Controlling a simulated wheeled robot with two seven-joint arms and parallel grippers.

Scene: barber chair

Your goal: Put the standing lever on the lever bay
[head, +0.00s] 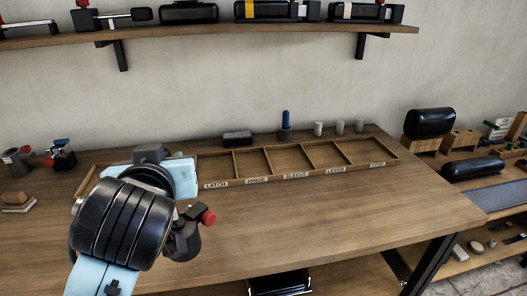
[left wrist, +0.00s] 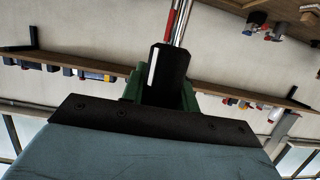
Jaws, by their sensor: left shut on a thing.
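My left gripper (left wrist: 160,98) shows in the left wrist view with its green fingers shut on a dark block-like part of the lever (left wrist: 167,72). A shiny metal rod with red beside it runs from that part to the top edge. In the head view my left arm hides the fingers and most of the held lever. A red knob shows beside my wrist, but I cannot tell whether it belongs to the lever. The lever bay (head: 324,157) is an empty compartment of the wooden tray, between the SLEEVE bay (head: 288,160) and the right-end bay. My right gripper is out of view.
Behind the tray stand a dark box (head: 237,138), a blue-topped tool (head: 286,122) and several pale cylinders (head: 318,129). Small tools (head: 62,155) lie at the left. A wall shelf (head: 205,36) hangs above. The table (head: 345,210) is clear before the tray.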

